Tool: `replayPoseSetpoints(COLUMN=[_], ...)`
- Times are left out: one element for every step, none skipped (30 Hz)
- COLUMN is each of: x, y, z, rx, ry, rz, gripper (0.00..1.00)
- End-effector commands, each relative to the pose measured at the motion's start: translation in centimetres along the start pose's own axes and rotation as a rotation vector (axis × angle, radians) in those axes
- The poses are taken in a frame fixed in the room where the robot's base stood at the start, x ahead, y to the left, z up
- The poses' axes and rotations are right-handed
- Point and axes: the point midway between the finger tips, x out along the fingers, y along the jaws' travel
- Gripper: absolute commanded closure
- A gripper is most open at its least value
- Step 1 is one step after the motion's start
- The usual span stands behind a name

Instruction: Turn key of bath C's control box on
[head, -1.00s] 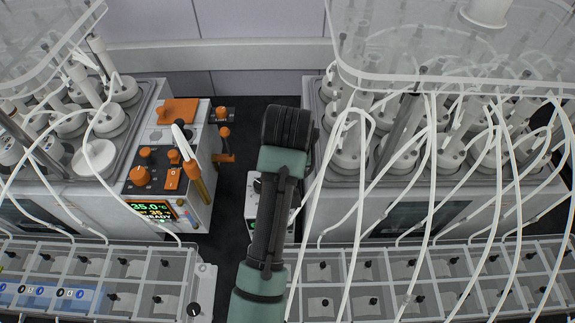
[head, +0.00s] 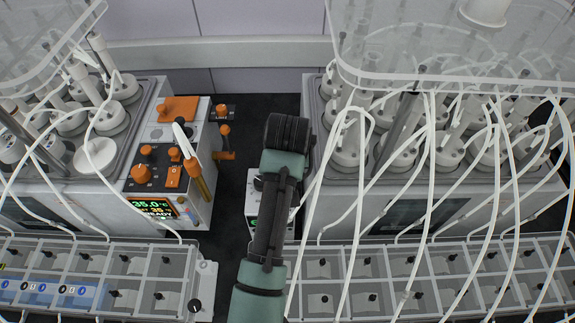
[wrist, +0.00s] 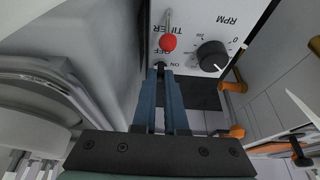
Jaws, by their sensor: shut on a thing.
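In the wrist view, a white control box panel (wrist: 202,25) shows upside-down lettering: RPM, TIMER, OFF and ON. It carries a black RPM knob (wrist: 212,56) and a switch with a red tip (wrist: 168,42). A small dark key (wrist: 161,65) sits by the ON and OFF marks. My gripper (wrist: 163,73) has its blue fingers shut on this key, which they mostly hide. The key's exact angle is hard to tell. In the head view, the white control box (head: 255,205) is partly hidden by my arm, and my gripper is hidden too.
An orange-and-white heater unit (head: 155,180) with a lit display stands left of my arm. Baths with bottles and white tubes (head: 345,130) stand on both sides. Clear racks (head: 330,268) line the front. A dark gap lies between the baths.

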Motion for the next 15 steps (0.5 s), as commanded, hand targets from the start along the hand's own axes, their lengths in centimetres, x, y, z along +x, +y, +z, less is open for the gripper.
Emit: replayPoseSetpoints(x=[-0.02,-0.03,-0.03,-0.03,-0.03,-0.04,-0.04,-0.05,-0.06,-0.07,-0.07,-0.08,-0.09,-0.09,-0.10], y=[0.01,0.00,0.00,0.01,0.00,0.00,0.00,-0.01,-0.01,-0.02,-0.02,-0.03,-0.04,-0.06,-0.08], z=[-0.01,-0.02,-0.01,-0.01,-0.02,-0.02,-0.02,-0.02,-0.03,-0.03,-0.03,-0.03,-0.04,-0.04,-0.05], rx=[0.000,0.000,0.000,0.000,0.001,0.002,0.004,0.007,0.014,0.020,0.026,0.038,0.050,0.062,0.081], ry=[0.000,0.000,0.000,0.000,0.000,0.000,0.000,0.000,0.000,0.000,0.000,-0.001,-0.001,-0.001,-0.001], rz=[0.000,0.000,0.000,0.000,0.000,0.001,0.002,0.004,0.006,0.009,0.012,0.017,0.022,0.026,0.034], gripper=[1.00,1.00,1.00,1.00,1.00,1.00,1.00,1.00,1.00,1.00,1.00,1.00,1.00,1.00,1.00])
